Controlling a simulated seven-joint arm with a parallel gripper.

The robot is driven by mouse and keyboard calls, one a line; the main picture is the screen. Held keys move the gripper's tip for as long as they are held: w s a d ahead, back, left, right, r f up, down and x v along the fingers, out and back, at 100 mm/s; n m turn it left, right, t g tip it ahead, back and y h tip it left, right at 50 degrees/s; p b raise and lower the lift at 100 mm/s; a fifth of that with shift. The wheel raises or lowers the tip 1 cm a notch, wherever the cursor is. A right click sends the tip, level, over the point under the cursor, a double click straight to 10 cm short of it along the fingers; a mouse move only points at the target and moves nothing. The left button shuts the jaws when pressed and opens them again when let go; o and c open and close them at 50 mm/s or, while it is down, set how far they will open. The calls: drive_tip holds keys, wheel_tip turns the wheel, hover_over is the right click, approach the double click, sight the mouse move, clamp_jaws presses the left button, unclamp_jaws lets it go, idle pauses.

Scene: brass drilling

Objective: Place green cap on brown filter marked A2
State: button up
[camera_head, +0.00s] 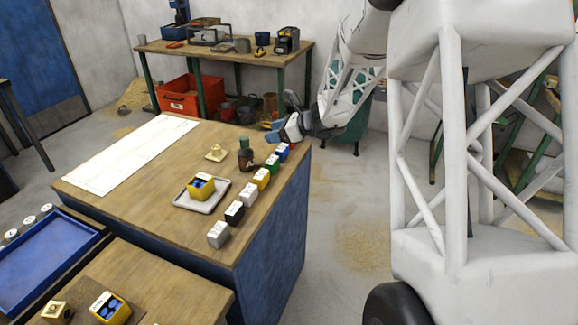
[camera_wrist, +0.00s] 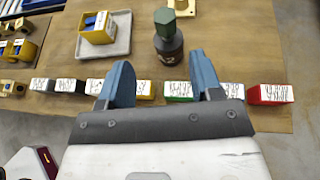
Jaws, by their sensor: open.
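A dark brown, bottle-shaped filter (camera_head: 246,160) stands upright on the wooden bench, near the row of coloured blocks. A green cap (camera_head: 243,143) sits on its top and looks upright. In the wrist view the hexagonal green cap (camera_wrist: 164,20) tops the dark filter (camera_wrist: 169,47). A pale mark shows on the filter's side, too small to read. My gripper (camera_head: 268,130) is open and empty, just right of the filter in the head view. In the wrist view its blue fingers (camera_wrist: 160,62) are spread wide, with the filter and cap beyond them, apart from both fingers.
A row of labelled blocks (camera_head: 248,194) lines the bench's right edge. A yellow box (camera_head: 201,187) stands on a pale tray (camera_head: 181,200). A small brass-coloured part (camera_head: 216,153) lies behind. A white sheet (camera_head: 125,150) covers the left side; bench between is clear.

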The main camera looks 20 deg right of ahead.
drive_tip(key=s+a+r+n+g+h, duration=0.2)
drive_tip(key=s+a+r+n+g, duration=0.3)
drive_tip(key=s, duration=0.6)
drive_tip(key=s+a+r+n+g+h, duration=0.1)
drive_tip(key=s+a+r+n+h, duration=0.15)
drive_tip(key=s+a+n, duration=0.7)
drive_tip(key=s+d+n+h, duration=0.2)
drive_tip(key=s+n, duration=0.3)
drive_tip(key=s, duration=0.6)
drive_tip(key=s+d+r+n+h, duration=0.1)
drive_tip(key=s+n+h, duration=0.3)
drive_tip(key=s, duration=0.8)
drive_tip(key=shift+s+d+r+n+t, duration=0.25)
drive_tip(key=shift+d+n+t, duration=0.05)
drive_tip(key=shift+d+n, duration=0.4)
drive_tip(key=shift+h, duration=0.25)
